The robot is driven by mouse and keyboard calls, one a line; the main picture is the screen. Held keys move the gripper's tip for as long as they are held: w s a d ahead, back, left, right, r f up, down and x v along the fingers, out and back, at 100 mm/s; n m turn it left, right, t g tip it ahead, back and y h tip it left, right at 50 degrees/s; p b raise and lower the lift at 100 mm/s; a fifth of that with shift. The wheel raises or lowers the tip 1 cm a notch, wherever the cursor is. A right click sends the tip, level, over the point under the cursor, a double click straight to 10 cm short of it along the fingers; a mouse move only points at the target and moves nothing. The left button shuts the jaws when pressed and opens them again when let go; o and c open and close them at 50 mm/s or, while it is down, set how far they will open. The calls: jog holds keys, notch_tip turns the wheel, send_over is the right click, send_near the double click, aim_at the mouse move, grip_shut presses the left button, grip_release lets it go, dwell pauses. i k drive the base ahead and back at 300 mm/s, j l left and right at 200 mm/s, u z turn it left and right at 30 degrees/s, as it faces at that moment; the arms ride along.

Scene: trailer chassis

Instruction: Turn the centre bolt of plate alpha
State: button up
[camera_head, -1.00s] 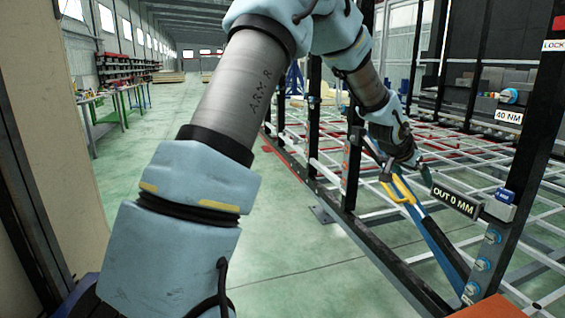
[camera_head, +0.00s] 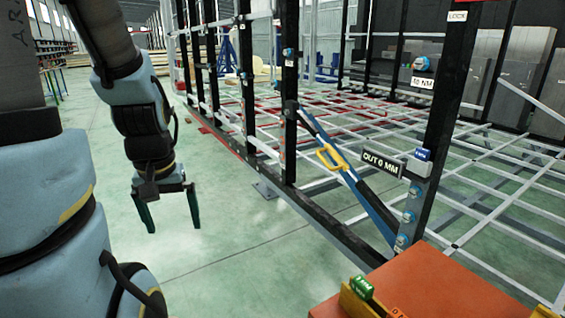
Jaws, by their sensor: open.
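My gripper (camera_head: 173,228) hangs at the left, pointing down over the green floor. Its two dark fingers are apart with nothing between them. At the right, a grey plate (camera_head: 414,189) with several blue-headed bolts (camera_head: 408,217) sits low on a black post. I cannot read a name on it, so I cannot tell whether it is plate alpha or which bolt is the centre one. A small blue block (camera_head: 423,154) sits on its top. A blue diagonal brace (camera_head: 366,202) with a yellow handle (camera_head: 331,157) runs down towards this post. My gripper is well left of all these.
A black sign (camera_head: 381,164) reading "OUT" and a figure in MM stands by the plate. An orange surface (camera_head: 440,285) with a yellow holder and green piece (camera_head: 362,287) is at the front. Black posts and a white lattice fill the right. Floor beneath my gripper is clear.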

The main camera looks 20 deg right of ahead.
aim_at(408, 217)
jog(key=z, duration=1.45)
jog(key=i+j+u, duration=0.1)
jog(key=j, duration=0.25)
jog(key=i+j+u, duration=0.1)
jog(key=j, duration=0.25)
jog(key=i+j+u, duration=0.1)
jog(key=j, duration=0.25)
jog(key=i+j, duration=0.2)
jog(key=j, duration=0.15)
jog(key=u, duration=0.05)
